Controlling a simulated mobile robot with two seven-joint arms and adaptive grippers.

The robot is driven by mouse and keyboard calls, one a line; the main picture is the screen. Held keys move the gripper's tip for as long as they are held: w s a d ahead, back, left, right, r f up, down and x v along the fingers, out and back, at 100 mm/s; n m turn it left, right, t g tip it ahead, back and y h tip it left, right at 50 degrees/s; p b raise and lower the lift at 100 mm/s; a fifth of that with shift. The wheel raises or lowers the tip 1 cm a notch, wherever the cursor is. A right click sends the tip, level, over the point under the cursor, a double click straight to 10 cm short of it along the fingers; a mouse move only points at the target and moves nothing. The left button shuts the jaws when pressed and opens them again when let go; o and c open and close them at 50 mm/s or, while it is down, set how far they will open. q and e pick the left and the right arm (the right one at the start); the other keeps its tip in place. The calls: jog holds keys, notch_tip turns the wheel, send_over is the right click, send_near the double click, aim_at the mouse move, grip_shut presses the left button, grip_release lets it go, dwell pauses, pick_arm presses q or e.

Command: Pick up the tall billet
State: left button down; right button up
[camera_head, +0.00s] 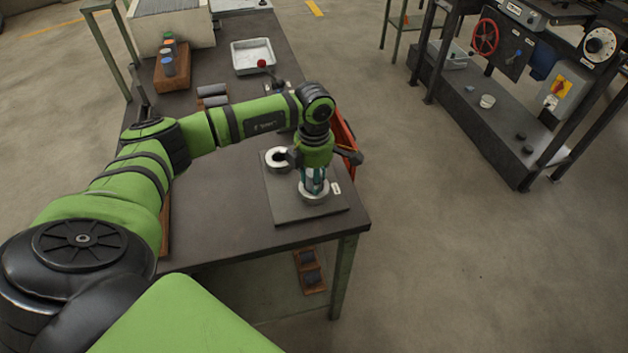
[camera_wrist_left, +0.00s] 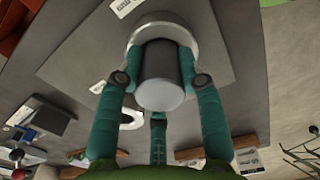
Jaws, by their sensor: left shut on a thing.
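My left gripper (camera_head: 313,184) points down over the dark plate (camera_head: 290,213) near the table's front right corner. Its teal fingers are shut on the tall billet (camera_wrist_left: 160,92), a grey cylinder with a pale end face. The billet stands within a pale ring holder (camera_head: 313,197); this ring also shows in the left wrist view (camera_wrist_left: 188,37). In the head view the fingers mostly hide the billet. I cannot tell whether it is still seated in the ring. My right gripper is not in view.
A second pale ring (camera_head: 270,157) sits on the plate, left of the gripper. A red bin (camera_head: 346,140) is close behind it at the table edge. Dark cylinders (camera_head: 212,95), a metal tray (camera_head: 240,68) and a wooden rack (camera_head: 158,82) lie farther back.

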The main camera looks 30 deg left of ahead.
pick_arm(q)
jog(key=shift+r, duration=0.1)
jog(key=shift+w+r+b, duration=0.15)
jog(key=shift+r+b, duration=0.25)
jog(key=shift+r, duration=0.1)
jog(key=r, duration=0.1)
jog(key=r+b, duration=0.1)
jog(key=r, duration=0.1)
jog(key=shift+w+d, duration=0.15)
jog(key=shift+d, duration=0.05)
jog(key=w+d+r+b, duration=0.3)
jog(key=w+d+b, duration=0.3)
jog(key=d, duration=0.3)
jog(key=shift+w+r, duration=0.25)
jog(key=shift+r, duration=0.15)
